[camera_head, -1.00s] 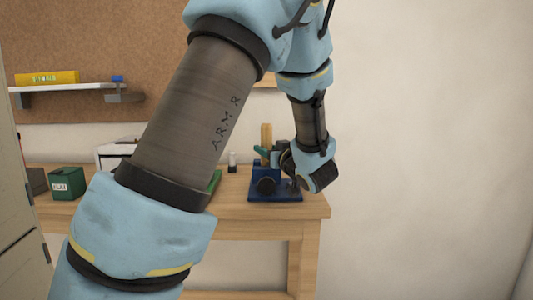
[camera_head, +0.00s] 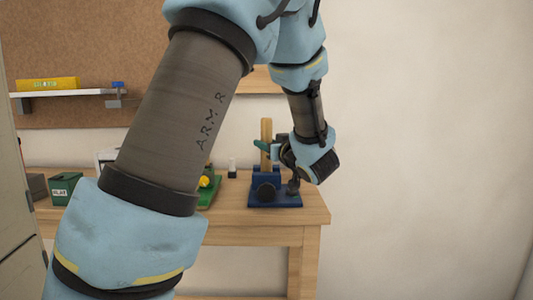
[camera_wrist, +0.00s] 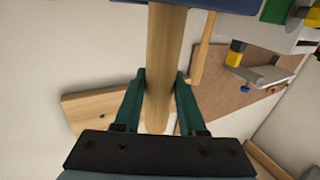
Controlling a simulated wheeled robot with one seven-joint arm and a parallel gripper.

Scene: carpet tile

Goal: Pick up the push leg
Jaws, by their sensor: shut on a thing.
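The push leg appears to be the pale wooden post (camera_head: 266,129), upright at the blue vise (camera_head: 285,199) near the right end of the bench. My gripper (camera_head: 262,146) reaches it from the right, its green fingers at the post's middle. In the wrist view, the post (camera_wrist: 160,55) runs between the two fingers of my gripper (camera_wrist: 160,95), which is shut on it. The blue edge of the vise (camera_wrist: 232,5) shows at the top there. The post's lower end is hidden, so I cannot tell if it is clear of the vise.
The wooden bench (camera_head: 265,221) ends just right of the vise. A wall shelf (camera_head: 65,101) is at the left.

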